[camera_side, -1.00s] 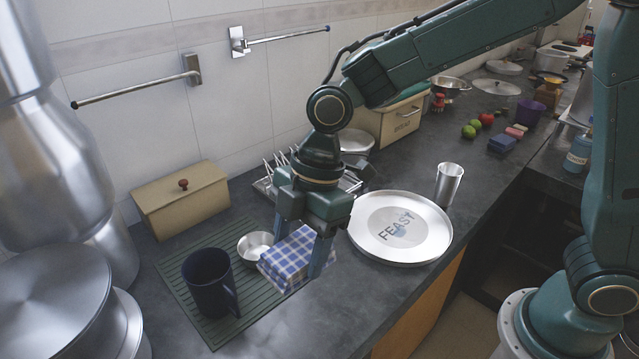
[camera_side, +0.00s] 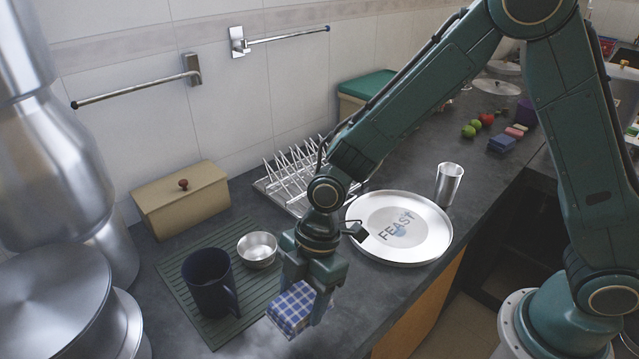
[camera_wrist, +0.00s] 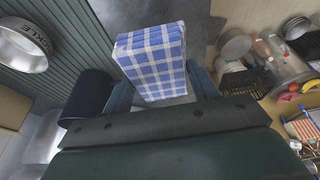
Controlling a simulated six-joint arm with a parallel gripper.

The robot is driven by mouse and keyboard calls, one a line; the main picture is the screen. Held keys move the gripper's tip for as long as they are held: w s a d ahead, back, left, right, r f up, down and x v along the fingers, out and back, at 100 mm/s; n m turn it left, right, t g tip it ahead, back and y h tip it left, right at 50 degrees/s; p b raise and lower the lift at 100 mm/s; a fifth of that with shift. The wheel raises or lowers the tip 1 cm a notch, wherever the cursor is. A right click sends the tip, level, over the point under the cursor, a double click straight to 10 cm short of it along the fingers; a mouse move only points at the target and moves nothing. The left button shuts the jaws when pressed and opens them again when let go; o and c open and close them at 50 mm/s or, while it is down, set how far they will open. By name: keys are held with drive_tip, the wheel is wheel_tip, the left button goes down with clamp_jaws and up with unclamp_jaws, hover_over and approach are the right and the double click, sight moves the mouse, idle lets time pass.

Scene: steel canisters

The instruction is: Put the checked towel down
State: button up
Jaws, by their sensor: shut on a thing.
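The blue-and-white checked towel (camera_side: 291,307) is a folded block held in my gripper (camera_side: 305,300), over the front part of the counter, right of the green ribbed mat. My gripper points down with its fingers on either side of the towel. In the wrist view the towel (camera_wrist: 152,62) stands out between the fingers (camera_wrist: 165,95). Whether its underside touches the counter is hard to tell.
A dark blue mug (camera_side: 208,284) and a steel bowl (camera_side: 257,249) stand on the green mat (camera_side: 190,309). A round FEAST tray (camera_side: 428,250), a steel cup (camera_side: 449,184) and a dish rack (camera_side: 292,172) are farther back. Bare counter (camera_side: 365,290) lies between the gripper and the tray.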

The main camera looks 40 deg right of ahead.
sight(311, 292)
drive_tip(key=shift+f, duration=2.05)
drive_tip(key=shift+f, duration=1.9)
drive_tip(key=shift+f, duration=0.15)
drive_tip(key=o, duration=0.9)
drive_tip(key=v, duration=1.1)
drive_tip(key=shift+r, duration=0.25)
drive_tip(key=shift+d+r, duration=0.15)
drive_tip(key=shift+r, duration=0.25)
